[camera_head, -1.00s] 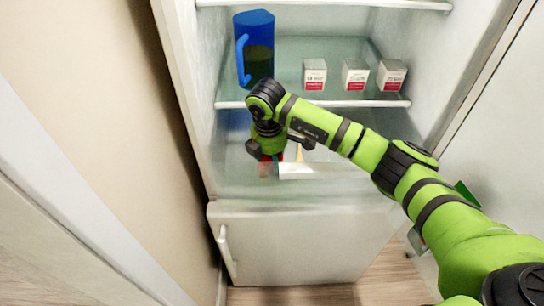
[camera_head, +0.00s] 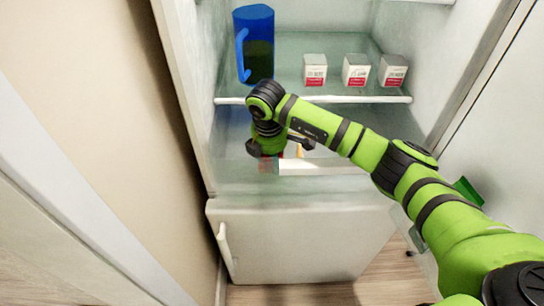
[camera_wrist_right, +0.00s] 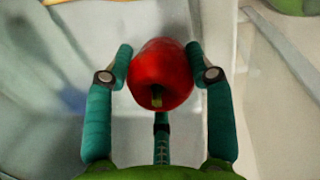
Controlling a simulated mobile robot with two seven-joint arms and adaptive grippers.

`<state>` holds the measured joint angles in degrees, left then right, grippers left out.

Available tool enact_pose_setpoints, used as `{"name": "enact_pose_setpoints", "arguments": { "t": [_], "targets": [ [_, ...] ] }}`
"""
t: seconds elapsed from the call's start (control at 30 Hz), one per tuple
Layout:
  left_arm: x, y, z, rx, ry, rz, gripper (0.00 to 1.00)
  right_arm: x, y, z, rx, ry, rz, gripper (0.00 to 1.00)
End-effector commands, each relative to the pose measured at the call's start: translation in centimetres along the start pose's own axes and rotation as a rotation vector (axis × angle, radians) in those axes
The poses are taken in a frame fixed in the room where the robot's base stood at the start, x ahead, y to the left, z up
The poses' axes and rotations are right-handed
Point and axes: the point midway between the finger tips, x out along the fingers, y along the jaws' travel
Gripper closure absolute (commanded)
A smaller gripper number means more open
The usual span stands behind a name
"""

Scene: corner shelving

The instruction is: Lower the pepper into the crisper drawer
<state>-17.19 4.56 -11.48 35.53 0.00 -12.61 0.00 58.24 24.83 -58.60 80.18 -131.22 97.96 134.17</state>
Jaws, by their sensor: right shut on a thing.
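The red pepper (camera_wrist_right: 161,75) has a short greenish stem and sits between the fingers of my right gripper (camera_wrist_right: 160,63). The fingers press on both of its sides. In the head view my right gripper (camera_head: 279,150) points down inside the fridge, below the glass shelf, and only a little red of the pepper shows under it. The crisper drawer seems to be the low compartment with a white front edge (camera_head: 325,168), just right of the gripper. Its inside is mostly hidden by my arm, and I cannot tell whether the pepper touches its floor. My left gripper is out of view.
A blue pitcher (camera_head: 254,45) and three small white-and-red boxes, one being the middle box (camera_head: 356,70), stand on the glass shelf above my gripper. The fridge side wall (camera_head: 188,110) is close on the left. The lower door (camera_head: 300,240) is shut.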

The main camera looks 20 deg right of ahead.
Motion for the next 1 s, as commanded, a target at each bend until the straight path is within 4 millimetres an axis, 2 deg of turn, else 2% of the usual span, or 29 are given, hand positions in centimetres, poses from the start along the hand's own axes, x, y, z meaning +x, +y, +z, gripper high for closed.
{"name": "enact_pose_setpoints", "arguments": {
  "t": [0.1,0.13,0.17,0.2,0.53,0.63,0.77,1.0],
  "targets": [
    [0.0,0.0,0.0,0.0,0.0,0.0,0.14,0.0,0.0,0.0,0.0,0.0,0.0,0.73],
    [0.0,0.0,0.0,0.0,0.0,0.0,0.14,0.0,0.0,0.0,0.0,0.0,0.0,0.38],
    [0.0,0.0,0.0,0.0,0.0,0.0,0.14,0.0,0.0,0.0,0.0,0.0,0.0,0.26],
    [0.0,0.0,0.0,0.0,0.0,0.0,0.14,0.0,0.0,0.0,0.0,0.0,0.0,0.18],
    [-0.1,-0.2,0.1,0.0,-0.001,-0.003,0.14,-0.1,0.0,0.0,0.0,0.0,0.0,0.18],
    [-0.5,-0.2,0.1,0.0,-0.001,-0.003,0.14,-0.7,0.1,0.1,0.0,0.001,0.0,0.18],
    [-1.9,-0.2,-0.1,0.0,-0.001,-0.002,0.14,-2.5,0.4,0.2,0.0,0.002,0.001,0.18],
    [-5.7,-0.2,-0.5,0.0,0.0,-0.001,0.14,-7.3,1.1,0.7,0.001,0.001,0.001,0.18]
  ]
}}
